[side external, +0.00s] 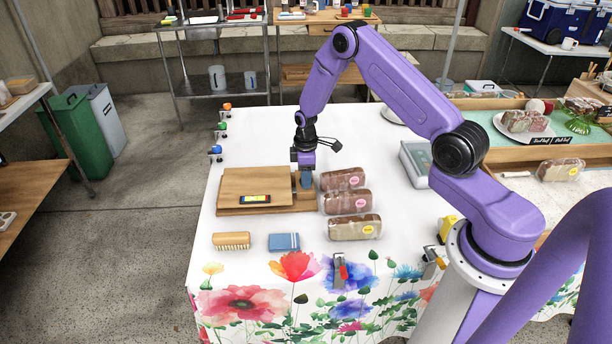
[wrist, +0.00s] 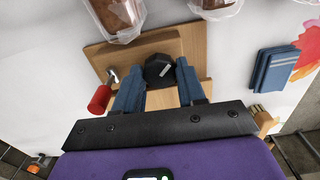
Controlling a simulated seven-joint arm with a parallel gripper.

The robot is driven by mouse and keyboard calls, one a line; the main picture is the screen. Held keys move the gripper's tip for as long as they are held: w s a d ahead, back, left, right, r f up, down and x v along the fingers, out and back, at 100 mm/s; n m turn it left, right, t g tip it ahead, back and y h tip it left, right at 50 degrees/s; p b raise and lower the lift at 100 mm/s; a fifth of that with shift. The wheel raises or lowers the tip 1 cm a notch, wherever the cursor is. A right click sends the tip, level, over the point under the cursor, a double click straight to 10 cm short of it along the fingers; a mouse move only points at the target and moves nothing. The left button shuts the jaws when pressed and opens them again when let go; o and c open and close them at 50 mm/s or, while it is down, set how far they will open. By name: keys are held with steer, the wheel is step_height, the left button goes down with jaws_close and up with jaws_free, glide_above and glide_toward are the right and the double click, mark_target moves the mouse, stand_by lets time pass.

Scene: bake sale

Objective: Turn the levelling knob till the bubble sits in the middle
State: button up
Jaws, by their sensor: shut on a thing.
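The levelling knob (wrist: 158,68) is black with a pale mark on its top and sits on a wooden board. My gripper (wrist: 160,76) has its two blue fingers on either side of it, shut on it. In the side view my gripper (side external: 306,182) points down at the right end of the wooden board (side external: 232,182) and hides the knob. A yellow and black spirit level (side external: 255,199) lies on the board to the left of my gripper. Its bubble is too small to make out. The wrist view does not show the level.
Wrapped loaves (side external: 343,179) stand just right of the board. A brush (side external: 231,240) and a folded blue cloth (side external: 284,242) lie in front. A red-handled fitting (wrist: 100,98) is close to my left finger in the wrist view.

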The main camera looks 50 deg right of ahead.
steer(key=shift+w, duration=0.1)
steer(key=o, duration=1.1)
steer(key=shift+c, duration=0.2)
steer(key=shift+r, duration=0.15)
step_height(320, 180, up, 17)
steer(key=shift+r, duration=0.1)
